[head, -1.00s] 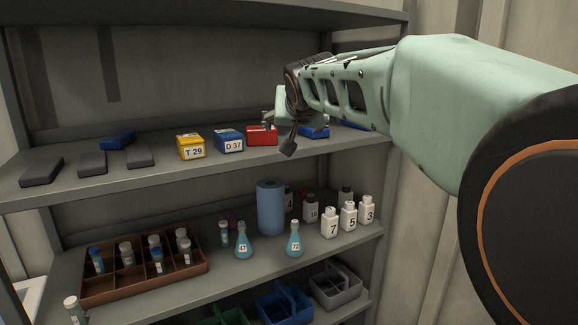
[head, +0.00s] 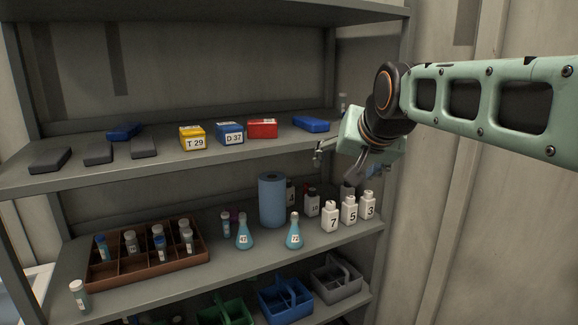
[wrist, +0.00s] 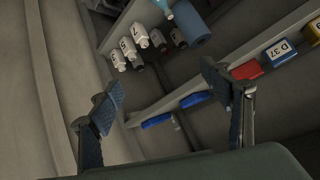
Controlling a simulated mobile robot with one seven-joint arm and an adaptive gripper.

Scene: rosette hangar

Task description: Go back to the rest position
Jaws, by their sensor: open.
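My gripper (head: 347,160) is open and empty. In the head view it hangs in front of the right end of the shelf unit, near the upper shelf's front edge. In the wrist view its two fingers (wrist: 165,105) stand wide apart with nothing between them. My arm reaches in from the right side of the head view.
The upper shelf (head: 75,176) holds a yellow box (head: 192,138), a blue box (head: 230,133), a red box (head: 262,128) and a blue case (head: 311,124). Below stand white bottles (head: 349,209), flasks, a blue roll (head: 272,200) and a brown rack (head: 150,265). Wall panels are at right.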

